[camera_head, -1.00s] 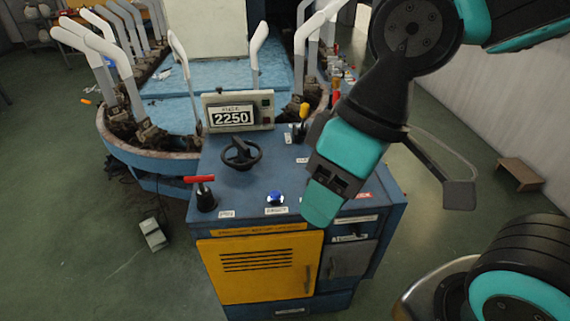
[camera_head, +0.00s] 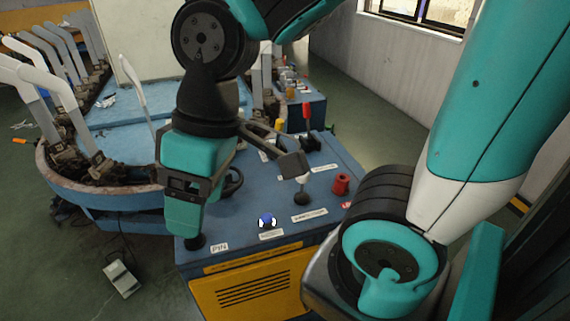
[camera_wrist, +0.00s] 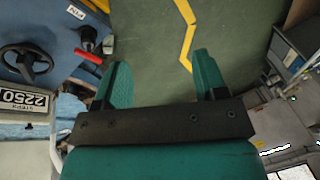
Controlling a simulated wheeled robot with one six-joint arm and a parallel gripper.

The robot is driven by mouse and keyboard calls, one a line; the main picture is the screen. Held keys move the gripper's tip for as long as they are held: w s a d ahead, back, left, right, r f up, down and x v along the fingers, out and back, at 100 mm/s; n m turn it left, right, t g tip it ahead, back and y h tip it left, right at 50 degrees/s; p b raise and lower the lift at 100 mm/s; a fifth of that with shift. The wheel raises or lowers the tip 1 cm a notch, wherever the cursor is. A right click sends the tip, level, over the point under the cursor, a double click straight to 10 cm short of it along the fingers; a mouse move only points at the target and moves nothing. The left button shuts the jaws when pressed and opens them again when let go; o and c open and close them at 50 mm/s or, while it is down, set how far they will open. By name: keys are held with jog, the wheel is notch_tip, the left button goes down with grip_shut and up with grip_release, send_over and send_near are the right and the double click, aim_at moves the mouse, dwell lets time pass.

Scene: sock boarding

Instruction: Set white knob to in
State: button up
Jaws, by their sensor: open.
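The white knob (camera_head: 302,179) is a small pale ball on a short stem with a dark base. It stands on the blue console top (camera_head: 262,187), right of the middle, in the head view. My gripper (camera_head: 184,228) is over the console's front left corner, well left of the white knob. In the wrist view my gripper (camera_wrist: 162,70) has its two teal fingers apart with nothing between them. The white knob does not show in the wrist view.
A blue knob (camera_head: 267,221) and a red knob (camera_head: 341,184) stand near the white knob. A red-handled lever (camera_head: 306,110) is behind it. The wrist view shows another red handle (camera_wrist: 89,55) and a black handwheel (camera_wrist: 25,62).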

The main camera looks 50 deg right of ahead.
jog(key=w+d+m+h+p, duration=0.1)
jog(key=w+d+m, duration=0.1)
jog(key=w+d, duration=0.65)
jog(key=m+h+p, duration=0.2)
jog(key=h, duration=0.1)
send_over(303, 182)
jog(key=w+d, duration=0.1)
jog(key=d, duration=0.1)
notch_tip(303, 182, down, 5)
jog(key=f, duration=1.5)
jog(key=shift+w+a+f, duration=0.15)
jog(key=shift+a, duration=0.15)
jog(key=shift+f, duration=0.65)
